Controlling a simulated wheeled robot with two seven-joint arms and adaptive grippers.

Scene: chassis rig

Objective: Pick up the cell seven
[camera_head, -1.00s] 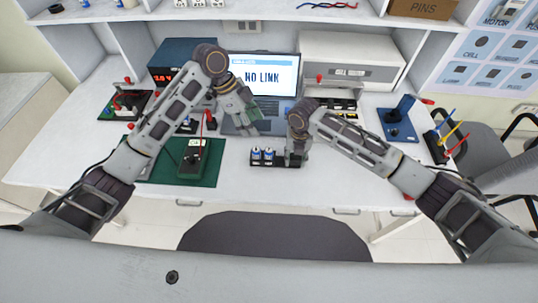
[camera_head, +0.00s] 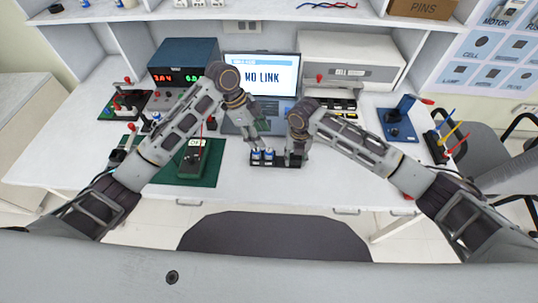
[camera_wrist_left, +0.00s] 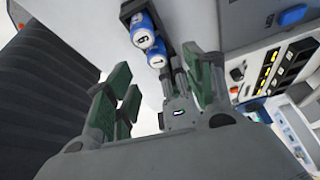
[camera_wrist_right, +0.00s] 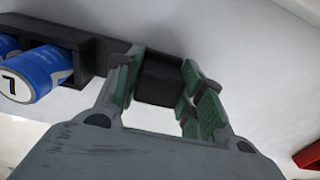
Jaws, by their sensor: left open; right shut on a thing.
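Cell seven is a blue and white cylinder with a 7 on its end, seen in the right wrist view (camera_wrist_right: 45,72). It sits in a black rack (camera_wrist_right: 88,58) beside another blue cell (camera_wrist_right: 8,45). In the head view, cell seven (camera_head: 269,153) is the cell closer to my right gripper (camera_head: 295,158). My right gripper is shut on the rack's right end block, between its green pads in the right wrist view (camera_wrist_right: 163,75). My left gripper (camera_head: 262,138) is open and empty, just above and behind the cells. The left wrist view shows both cells (camera_wrist_left: 155,60) beyond its spread fingers.
The laptop (camera_head: 262,75) reading NO LINK stands behind the rack. A green mat (camera_head: 205,180) with a dark device lies to the left. A power supply (camera_head: 183,60) stands at the back left. A blue lever fixture (camera_head: 398,124) stands at the right. The table front is clear.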

